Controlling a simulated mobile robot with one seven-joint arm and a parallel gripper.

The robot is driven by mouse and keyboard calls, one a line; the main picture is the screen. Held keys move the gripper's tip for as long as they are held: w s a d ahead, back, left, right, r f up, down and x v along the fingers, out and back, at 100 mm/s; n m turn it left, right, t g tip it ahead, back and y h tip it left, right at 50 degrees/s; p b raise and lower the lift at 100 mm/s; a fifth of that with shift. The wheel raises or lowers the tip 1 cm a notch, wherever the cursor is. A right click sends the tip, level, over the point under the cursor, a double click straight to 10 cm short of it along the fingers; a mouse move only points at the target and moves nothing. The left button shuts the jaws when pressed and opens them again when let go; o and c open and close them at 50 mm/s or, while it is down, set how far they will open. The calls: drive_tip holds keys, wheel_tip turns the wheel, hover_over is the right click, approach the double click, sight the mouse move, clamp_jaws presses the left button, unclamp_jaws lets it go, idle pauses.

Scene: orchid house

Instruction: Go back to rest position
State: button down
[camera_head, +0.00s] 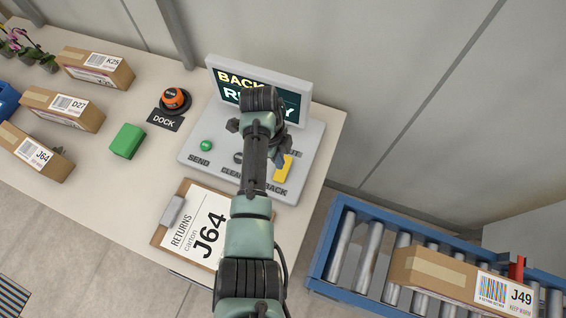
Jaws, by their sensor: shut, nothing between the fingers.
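My arm reaches up from the bottom centre over the grey console (227,172). My gripper (281,160) is partly hidden behind my own arm, just above the console by the yellow key (282,170). It is shut and empty. I cannot tell whether it touches the key. The console screen (293,103) shows "BACK" and a second word partly covered by my wrist. A green SEND button (206,146) and a dark button (239,158) labelled CLEAR, partly covered, are left of my arm.
A clipboard (184,244) reading "J64" lies in front of the console. A green block (127,141), an orange-topped DOCK device (175,101) and several cartons, one marked J64 (35,153), stand left. A roller conveyor (331,237) bears carton J49 (440,275) at right.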

drive_tip(key=shift+r, duration=0.15)
idle(0.4)
drive_tip(key=w+d+r+n+t, duration=0.3)
drive_tip(key=w+r+n+t, duration=0.3)
drive_tip(key=w+r, duration=0.45)
wheel_tip(320, 180, up, 20)
drive_tip(key=w+n+t, duration=0.2)
drive_tip(key=n+t, duration=0.5)
drive_tip(key=n, duration=0.2)
drive_tip(key=s+a+r+n+t, duration=0.1)
drive_tip(key=s+r+t, duration=0.4)
drive_tip(key=r, duration=0.8)
drive_tip(key=s+a+r+n+t+y, duration=0.1)
drive_tip(key=s+r+n+t, duration=0.3)
drive_tip(key=r, duration=1)
drive_tip(key=s+r+n+t, duration=0.2)
drive_tip(key=s+r+t, duration=0.4)
drive_tip(key=r, duration=0.8)
drive_tip(key=s, duration=0.3)
drive_tip(key=shift+s+a+r+n+y, duration=0.25)
drive_tip(key=shift+s+a+n+y, duration=0.05)
drive_tip(key=shift+s+a, duration=0.1)
drive_tip(key=shift+w+f, duration=0.1)
